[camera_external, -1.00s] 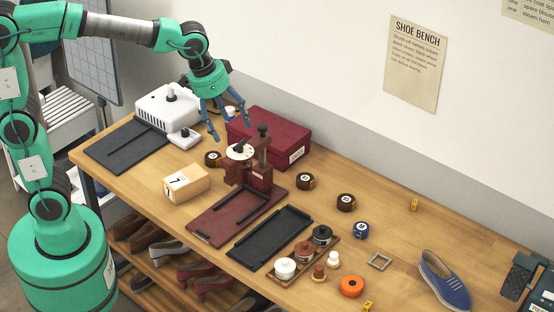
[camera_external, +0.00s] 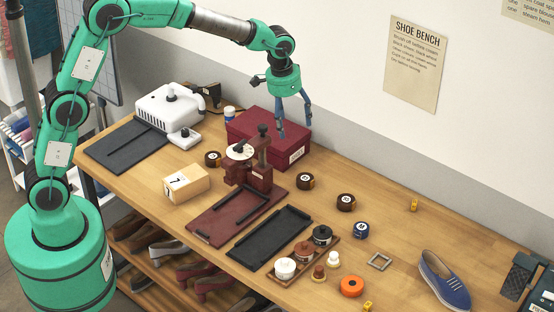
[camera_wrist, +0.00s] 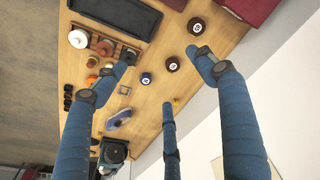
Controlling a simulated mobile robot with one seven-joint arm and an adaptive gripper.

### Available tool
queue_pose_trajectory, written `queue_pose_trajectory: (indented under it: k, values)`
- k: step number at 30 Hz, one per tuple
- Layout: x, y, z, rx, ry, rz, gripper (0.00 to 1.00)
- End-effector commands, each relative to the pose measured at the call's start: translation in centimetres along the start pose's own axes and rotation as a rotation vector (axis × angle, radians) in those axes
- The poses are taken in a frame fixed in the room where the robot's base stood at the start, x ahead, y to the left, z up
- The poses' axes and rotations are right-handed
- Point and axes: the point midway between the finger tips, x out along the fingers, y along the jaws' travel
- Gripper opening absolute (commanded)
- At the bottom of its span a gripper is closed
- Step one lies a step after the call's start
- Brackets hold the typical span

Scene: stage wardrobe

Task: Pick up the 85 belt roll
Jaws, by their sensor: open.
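Several belt rolls lie on the wooden bench; their numbers are too small to read, so I cannot tell which is 85. The wrist view shows two dark rolls (camera_wrist: 197,26) and a blue roll (camera_wrist: 146,78). My gripper (camera_external: 294,118), with blue fingers (camera_wrist: 167,75), is open and empty in the air around the red box, above the bench.
A dark red box (camera_external: 250,128) and a red press (camera_external: 262,160) stand beneath and beside my gripper. A black tray (camera_external: 240,250), a rack of small jars (camera_external: 303,252), a blue shoe (camera_external: 445,285) and a metal buckle (camera_external: 379,261) lie to the right. A wall is behind.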

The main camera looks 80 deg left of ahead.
Motion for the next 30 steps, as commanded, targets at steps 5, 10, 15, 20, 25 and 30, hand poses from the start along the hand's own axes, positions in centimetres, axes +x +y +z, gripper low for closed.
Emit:
queue_pose_trajectory:
  k: [5, 10, 15, 20, 25, 30]
  values:
    - [4.0, -1.9, -2.9, -0.036, -0.031, -0.007, 0.71]
    - [8.0, -3.8, -5.2, -0.069, -0.057, -0.013, 0.71]
    - [12.2, -5.9, -7.1, -0.103, -0.083, -0.019, 0.71]
    - [16.4, -7.9, -8.4, -0.134, -0.108, -0.023, 0.71]
    - [20.4, -9.9, -9.3, -0.162, -0.131, -0.027, 0.71]
    - [22.9, -11.2, -9.8, -0.181, -0.144, -0.03, 0.71]
